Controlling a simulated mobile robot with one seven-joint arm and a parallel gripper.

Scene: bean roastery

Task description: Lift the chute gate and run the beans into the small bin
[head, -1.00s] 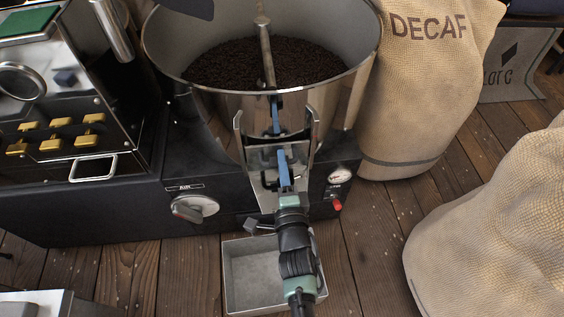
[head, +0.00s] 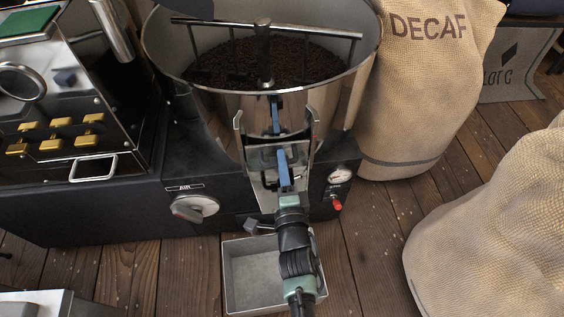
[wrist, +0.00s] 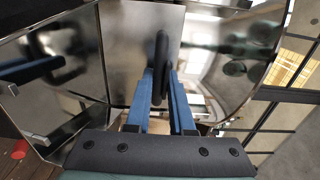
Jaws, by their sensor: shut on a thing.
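The chute gate is a shiny metal plate (wrist: 140,40) between side rails at the front of the steel drum (head: 215,110). Its dark upright handle (wrist: 161,62) sits between the blue fingers of my gripper (head: 281,155) in the wrist view. My gripper (wrist: 160,82) is shut on this handle. In the head view my fingers and arm hide much of the chute. Dark beans (head: 225,68) lie in the drum. The small bin (head: 238,306) is a grey metal box on the floor below the chute. Its visible inside is bare, and my arm covers its right part.
A black machine base (head: 120,212) with an air knob (head: 197,209) spans left of the chute. A gauge (head: 341,175) and red knob (head: 337,204) sit to the right. A DECAF sack (head: 420,90) and another sack (head: 490,240) stand on the plank floor at right.

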